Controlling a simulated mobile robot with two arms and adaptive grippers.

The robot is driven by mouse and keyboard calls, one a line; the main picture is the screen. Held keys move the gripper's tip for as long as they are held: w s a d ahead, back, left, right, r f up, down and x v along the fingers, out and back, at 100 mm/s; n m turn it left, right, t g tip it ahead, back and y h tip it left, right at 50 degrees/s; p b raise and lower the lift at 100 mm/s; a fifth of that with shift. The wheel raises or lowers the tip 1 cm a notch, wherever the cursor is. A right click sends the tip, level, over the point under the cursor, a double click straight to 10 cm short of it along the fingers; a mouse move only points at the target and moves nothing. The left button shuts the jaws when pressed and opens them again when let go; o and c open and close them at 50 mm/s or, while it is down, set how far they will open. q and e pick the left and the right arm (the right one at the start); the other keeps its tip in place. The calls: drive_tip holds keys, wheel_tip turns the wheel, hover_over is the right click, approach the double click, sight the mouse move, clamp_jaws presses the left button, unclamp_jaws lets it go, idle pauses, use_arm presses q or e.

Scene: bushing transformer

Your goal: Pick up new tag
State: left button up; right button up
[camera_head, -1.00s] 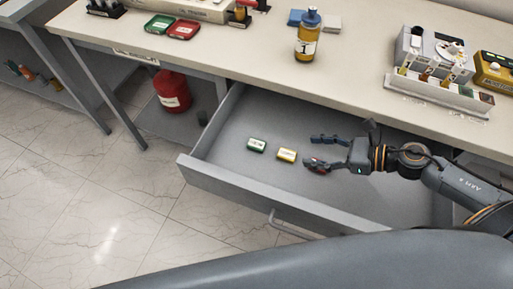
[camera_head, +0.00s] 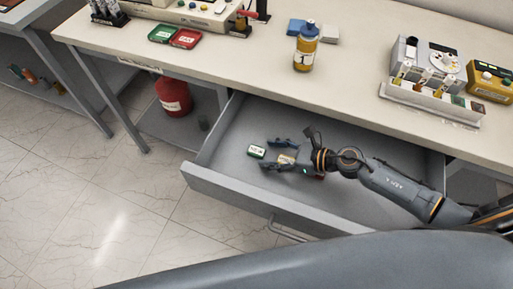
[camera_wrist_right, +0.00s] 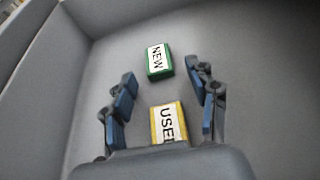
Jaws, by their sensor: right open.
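The green tag with a white label reading "NEW" (camera_head: 257,152) lies flat in the open drawer (camera_head: 230,190). In the right wrist view the new tag (camera_wrist_right: 159,61) is just beyond my fingertips, between their lines. A yellow tag, its label reading "USE" with the end cut off (camera_wrist_right: 167,123), lies between my open fingers. In the head view the yellow tag (camera_head: 286,160) is partly hidden by the gripper. My right gripper (camera_head: 271,155) is open and empty, low in the drawer, to the right of the new tag. My left gripper is not in view.
The drawer's front wall and left wall bound the space around the tags. The worktop (camera_head: 240,60) overhangs the back of the drawer and holds a yellow bottle (camera_head: 306,50), a green tray (camera_head: 163,34) and a red tray (camera_head: 186,39). A red container (camera_head: 173,97) stands below at left.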

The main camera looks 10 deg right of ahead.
drive_tip(key=shift+w+a+f, duration=0.1)
drive_tip(key=shift+a+f, duration=0.05)
drive_tip(key=shift+a, duration=0.05)
drive_tip(key=c, duration=0.9)
